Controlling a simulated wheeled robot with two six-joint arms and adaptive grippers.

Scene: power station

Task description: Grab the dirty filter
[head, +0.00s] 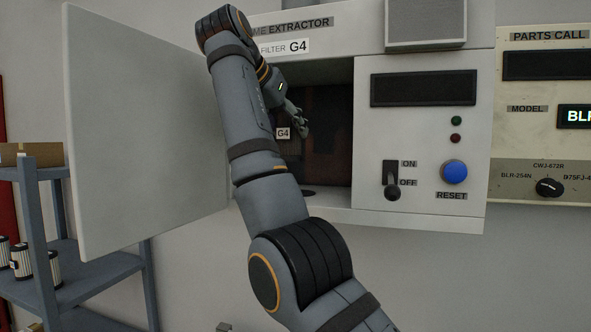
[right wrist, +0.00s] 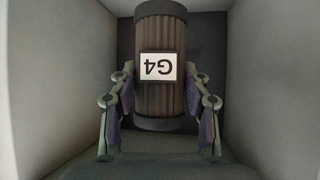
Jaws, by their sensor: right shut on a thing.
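The dirty filter (right wrist: 160,102) is a brown pleated cylinder with dark end caps and a white G4 label that appears upside down in the right wrist view. It is inside the open compartment of the fume extractor (head: 415,140). In the head view its G4 label (head: 283,132) shows beside my arm, and much of the filter is hidden or in shadow. My right gripper (right wrist: 161,88) has reached into the compartment and is shut on the filter, with one finger on each side. It also shows in the head view (head: 298,118). My left gripper is not in view.
The extractor's door (head: 145,130) stands open on the left. An on/off switch (head: 391,180) and a blue reset button (head: 454,172) are on the front panel. A shelf (head: 95,270) with canisters and a box is at the far left. The compartment walls are close on both sides.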

